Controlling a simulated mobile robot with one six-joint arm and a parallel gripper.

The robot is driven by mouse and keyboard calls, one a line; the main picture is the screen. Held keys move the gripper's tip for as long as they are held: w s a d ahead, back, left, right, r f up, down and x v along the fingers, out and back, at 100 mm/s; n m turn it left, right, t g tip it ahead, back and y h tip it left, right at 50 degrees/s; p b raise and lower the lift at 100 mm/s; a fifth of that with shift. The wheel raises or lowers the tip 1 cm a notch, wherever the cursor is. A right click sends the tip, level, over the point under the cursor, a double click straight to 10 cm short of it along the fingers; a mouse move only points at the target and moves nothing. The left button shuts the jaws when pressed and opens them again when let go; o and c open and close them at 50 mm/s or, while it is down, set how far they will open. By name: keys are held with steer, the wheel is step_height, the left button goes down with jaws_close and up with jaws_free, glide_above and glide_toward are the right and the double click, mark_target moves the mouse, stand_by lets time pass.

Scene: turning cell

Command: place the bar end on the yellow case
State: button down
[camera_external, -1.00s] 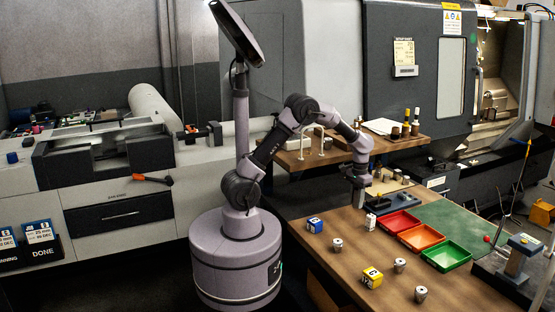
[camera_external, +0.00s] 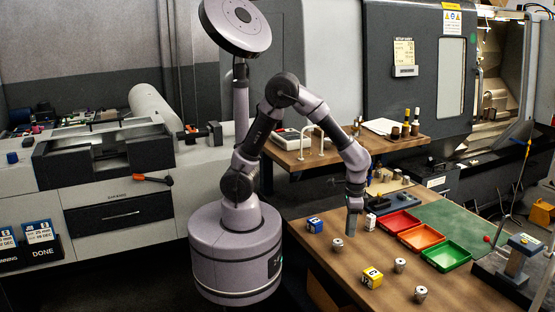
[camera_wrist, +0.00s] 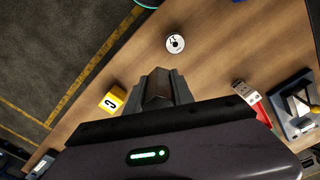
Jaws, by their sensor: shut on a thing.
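My gripper (camera_external: 352,232) points down over the wooden bench, shut on the bar end (camera_wrist: 158,88). In the wrist view the bar end is a dark brownish piece between the two grey fingers (camera_wrist: 160,92); in the external view I cannot make it out apart from the fingers. The yellow case (camera_external: 372,278) stands near the bench's front-left edge, nearer the external camera than my gripper and apart from it. In the wrist view a yellow case with a dark mark on a white label (camera_wrist: 112,100) lies left of the fingers.
A metal cylinder (camera_external: 337,243) stands close to my gripper, and a blue case (camera_external: 315,225) left of it. More cylinders (camera_external: 400,265) stand near the yellow case. Red, orange and green trays (camera_external: 446,256) lie to the right.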

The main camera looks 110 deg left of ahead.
steer(key=s+d+m, duration=0.3)
steer(key=s+d, duration=0.3)
steer(key=d, duration=0.4)
glide_above(373, 273)
steer(key=shift+s+f+b, duration=0.2)
steer(key=shift+f+b, duration=0.1)
steer(key=shift+f, duration=0.6)
steer(key=shift+w+f, duration=0.25)
steer(key=shift+f, duration=0.05)
steer(key=shift+f+b, duration=0.7)
steer(key=shift+f, duration=0.7)
steer(key=shift+f, duration=0.2)
steer(key=c, duration=1.1)
jaws_free()
steer(key=shift+s, duration=0.1)
steer(key=shift+r, duration=0.1)
